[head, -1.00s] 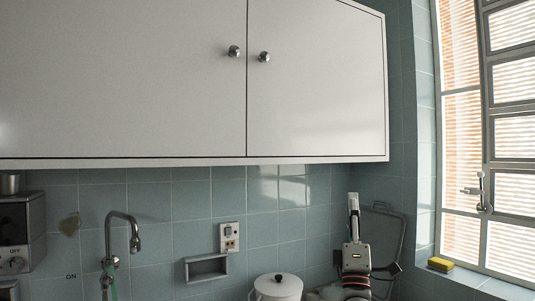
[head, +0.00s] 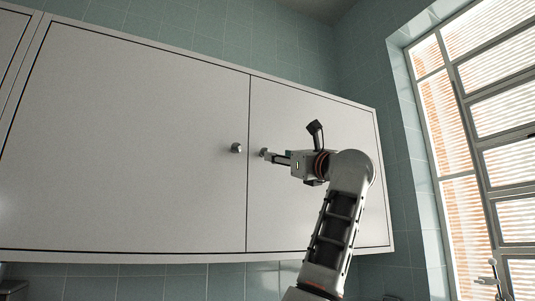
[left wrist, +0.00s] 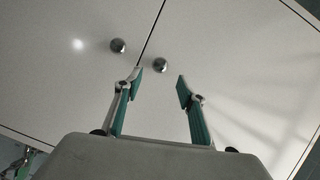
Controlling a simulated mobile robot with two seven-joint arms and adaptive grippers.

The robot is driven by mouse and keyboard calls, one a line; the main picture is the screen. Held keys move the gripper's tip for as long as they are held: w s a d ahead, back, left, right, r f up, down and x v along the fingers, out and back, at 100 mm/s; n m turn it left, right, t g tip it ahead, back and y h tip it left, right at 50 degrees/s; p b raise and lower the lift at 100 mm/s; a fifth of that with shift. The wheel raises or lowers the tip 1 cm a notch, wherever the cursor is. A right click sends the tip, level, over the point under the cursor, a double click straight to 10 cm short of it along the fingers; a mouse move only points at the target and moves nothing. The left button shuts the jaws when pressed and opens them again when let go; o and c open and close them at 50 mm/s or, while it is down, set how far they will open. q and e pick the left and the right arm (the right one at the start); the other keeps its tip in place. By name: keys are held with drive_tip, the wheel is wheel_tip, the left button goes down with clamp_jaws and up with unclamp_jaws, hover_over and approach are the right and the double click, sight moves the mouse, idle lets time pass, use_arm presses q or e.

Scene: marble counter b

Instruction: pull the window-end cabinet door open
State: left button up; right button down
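The window-end cabinet door (head: 300,215) is the narrower white door on the right, shut flush with the cabinet front. Its round metal knob (head: 264,152) is near its left edge, partly hidden by my left gripper (head: 273,157). In the left wrist view, my left gripper (left wrist: 159,79) is open, with its green-padded fingers apart. The knob (left wrist: 160,65) appears between and just beyond the fingertips; I cannot tell whether they touch it.
The wider neighbouring door (head: 130,150) is shut, with its own knob (head: 236,148) close to the left of the seam. A barred window (head: 470,150) stands to the right beyond a tiled wall (head: 395,130). My arm covers part of the window-end door.

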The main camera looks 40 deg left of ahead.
use_arm(q)
drive_tip(key=p+x, duration=0.2)
drive_tip(key=x, duration=0.6)
drive_tip(key=shift+p, duration=0.3)
use_arm(e)
drive_tip(key=shift+s+d+f+h, duration=0.2)
drive_tip(key=shift+s+d, duration=0.1)
drive_tip(key=shift+d, duration=0.3)
drive_tip(key=shift+s+d+f+h, duration=0.1)
drive_tip(key=shift+s+d+h, duration=0.15)
drive_tip(key=shift+d, duration=0.35)
use_arm(q)
drive_tip(key=shift+d, duration=0.1)
drive_tip(key=c, duration=1)
clamp_jaws()
use_arm(e)
drive_tip(key=shift+a+r, duration=0.1)
drive_tip(key=shift+a, duration=0.15)
